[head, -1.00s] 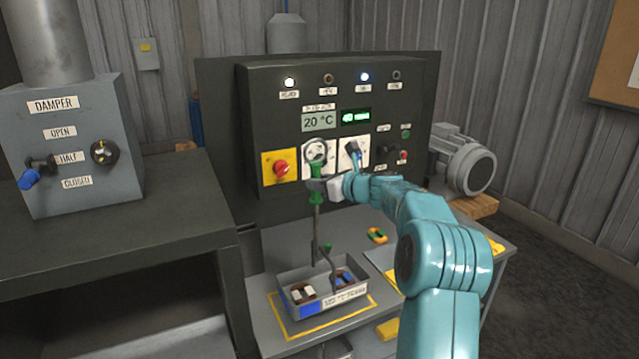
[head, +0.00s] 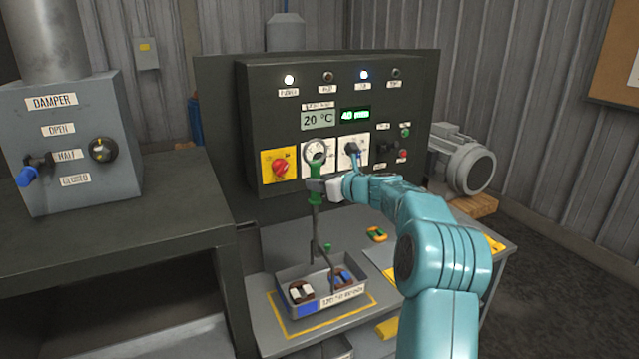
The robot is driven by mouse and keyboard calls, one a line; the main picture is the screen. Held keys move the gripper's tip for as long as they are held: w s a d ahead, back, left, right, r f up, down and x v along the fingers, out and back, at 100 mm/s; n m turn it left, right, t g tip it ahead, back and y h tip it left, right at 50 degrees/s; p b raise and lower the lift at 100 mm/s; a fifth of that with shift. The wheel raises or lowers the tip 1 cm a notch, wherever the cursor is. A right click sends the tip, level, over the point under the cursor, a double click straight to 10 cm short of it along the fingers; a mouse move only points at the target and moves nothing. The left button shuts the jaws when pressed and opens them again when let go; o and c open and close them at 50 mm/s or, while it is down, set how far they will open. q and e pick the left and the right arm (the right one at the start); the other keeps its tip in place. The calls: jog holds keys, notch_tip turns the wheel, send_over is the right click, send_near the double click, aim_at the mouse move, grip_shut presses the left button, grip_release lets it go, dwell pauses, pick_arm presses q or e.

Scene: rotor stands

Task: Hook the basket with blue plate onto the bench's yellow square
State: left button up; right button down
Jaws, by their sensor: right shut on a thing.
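The basket (head: 341,297) is a shallow grey tray with a blue plate (head: 307,309) on its front left and a white label beside it. It is within the yellow square outline (head: 301,331) on the bench; I cannot tell whether it touches the bench top. Brown and white parts and a blue part lie in it. My right gripper (head: 318,187) is shut on the green handle (head: 316,185) of a thin grey hook rod (head: 315,220). The rod reaches down to the basket's bail, where a small green tip shows. My left gripper is out of view.
A dark control panel (head: 252,110) with dials and lamps stands close behind my right gripper. A green and yellow item (head: 377,234) lies on the bench right of the basket. A dark table (head: 110,220) with a damper box (head: 75,150) stands at left, a motor (head: 462,160) at right.

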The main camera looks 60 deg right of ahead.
aim_at(317, 208)
jog(key=shift+f+b, duration=1.85)
jog(key=shift+f, duration=0.1)
jog(key=shift+a+f+b, duration=0.1)
jog(key=shift+f+b, duration=0.35)
jog(key=shift+f, duration=0.05)
jog(key=shift+f+b, duration=0.45)
jog(key=shift+f, duration=0.2)
jog(key=shift+f+b, duration=0.4)
jog(key=shift+f, duration=0.3)
